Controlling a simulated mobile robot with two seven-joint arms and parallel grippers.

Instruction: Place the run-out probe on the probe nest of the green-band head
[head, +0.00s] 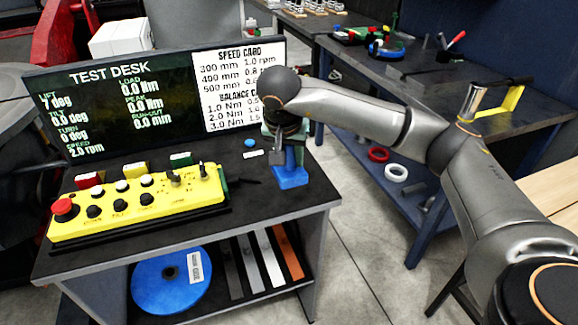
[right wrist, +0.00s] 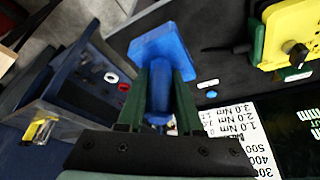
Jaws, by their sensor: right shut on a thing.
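My right gripper (head: 282,140) points down over the right end of the test desk and is shut on a blue piece with a wide foot, which I take to be the run-out probe (head: 291,177). In the right wrist view the green fingers of my right gripper (right wrist: 160,88) close on the stem of the blue probe (right wrist: 160,48), with its foot beyond the fingertips. I cannot tell whether the foot touches the desk top. The green-band head and its probe nest cannot be made out. My left gripper is not in view.
The test desk (head: 262,205) carries a yellow control box (head: 140,208) with buttons, and a dark screen (head: 130,95) behind it. A blue disc (head: 165,280) lies on the shelf below. A blue workbench (head: 440,85) stands at the right, with open floor between.

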